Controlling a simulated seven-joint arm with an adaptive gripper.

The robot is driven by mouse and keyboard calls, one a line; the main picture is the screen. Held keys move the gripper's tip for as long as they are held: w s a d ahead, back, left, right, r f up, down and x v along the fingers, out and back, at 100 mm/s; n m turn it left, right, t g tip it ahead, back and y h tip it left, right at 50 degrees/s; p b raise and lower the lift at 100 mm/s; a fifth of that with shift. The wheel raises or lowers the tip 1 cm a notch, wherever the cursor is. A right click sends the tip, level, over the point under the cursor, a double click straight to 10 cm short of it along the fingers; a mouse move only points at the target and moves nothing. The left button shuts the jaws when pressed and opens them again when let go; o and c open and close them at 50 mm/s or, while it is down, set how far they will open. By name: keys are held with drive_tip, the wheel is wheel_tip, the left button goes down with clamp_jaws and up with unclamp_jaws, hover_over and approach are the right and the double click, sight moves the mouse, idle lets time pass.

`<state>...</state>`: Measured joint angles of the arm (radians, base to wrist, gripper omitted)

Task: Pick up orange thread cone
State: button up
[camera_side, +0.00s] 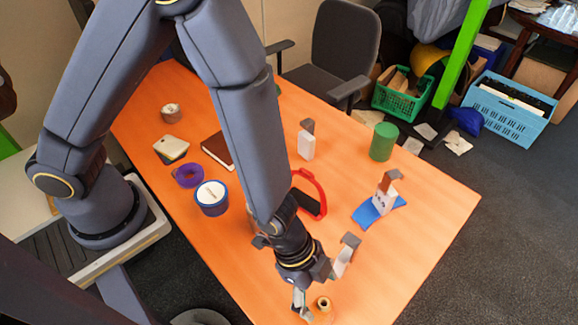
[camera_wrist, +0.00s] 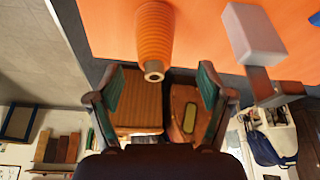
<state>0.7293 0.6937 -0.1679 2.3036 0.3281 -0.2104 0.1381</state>
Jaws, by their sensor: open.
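The orange thread cone (camera_side: 323,305) stands near the table's front edge in the side view, with its pale tip up. In the wrist view the ribbed orange thread cone (camera_wrist: 154,38) shows at the top centre, its tan hollow tip toward me. My gripper (camera_side: 305,301) is just left of the cone in the side view and partly hard to make out there. In the wrist view my gripper (camera_wrist: 162,90) has its two green-padded fingers spread wide, with nothing between them. The cone is ahead of the fingertips, roughly centred between them.
A white block with a grey top (camera_side: 344,258) stands close behind the cone; this block (camera_wrist: 254,36) is right of it in the wrist view.

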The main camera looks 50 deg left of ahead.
sight(332, 322)
drive_tip(key=x, duration=0.7)
drive_tip(key=shift+s+d+f, duration=0.1)
drive_tip(key=shift+s+d, duration=0.15)
drive_tip(key=c, duration=1.3)
